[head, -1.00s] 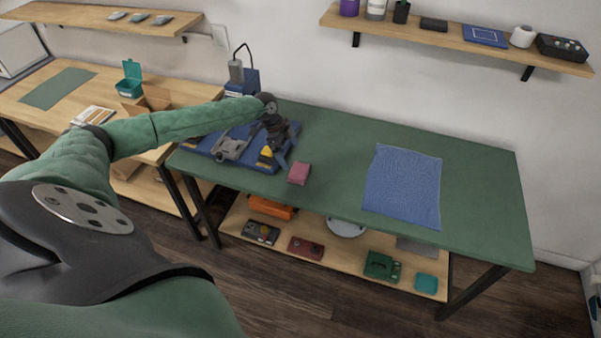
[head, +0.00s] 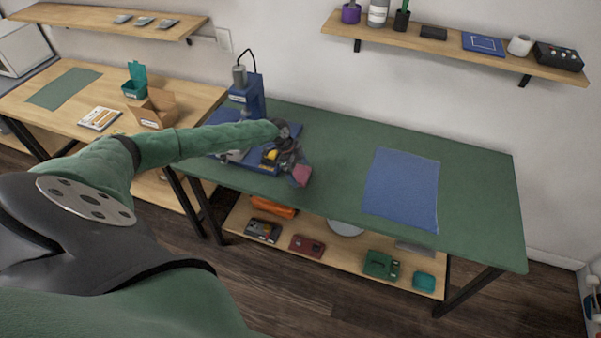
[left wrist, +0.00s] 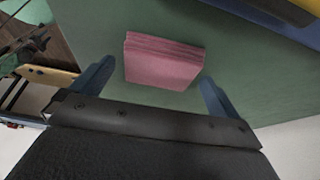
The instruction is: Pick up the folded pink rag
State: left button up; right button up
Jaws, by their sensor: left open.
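The folded pink rag (head: 301,175) lies on the green tabletop near its front edge, just right of the blue board fixture. In the left wrist view the rag (left wrist: 163,61) shows its stacked folds and sits between the two blue fingers. My left gripper (head: 296,172) is at the rag in the head view, partly covering it. In the left wrist view my left gripper (left wrist: 157,88) is open, with a gap between each finger and the rag. My right gripper is not in view.
A blue cloth (head: 401,190) lies flat on the green table (head: 340,138), right of the rag. A blue press-like device (head: 247,95) stands at the table's back left. The lower shelf (head: 333,262) holds several boxes. The middle of the tabletop is clear.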

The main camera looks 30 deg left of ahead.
aim_at(307, 177)
pick_arm(q)
jog(key=shift+f, duration=0.35)
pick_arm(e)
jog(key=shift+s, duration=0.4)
pick_arm(q)
jog(key=c, duration=0.9)
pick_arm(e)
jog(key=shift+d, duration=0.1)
pick_arm(q)
jog(key=shift+r, duration=0.1)
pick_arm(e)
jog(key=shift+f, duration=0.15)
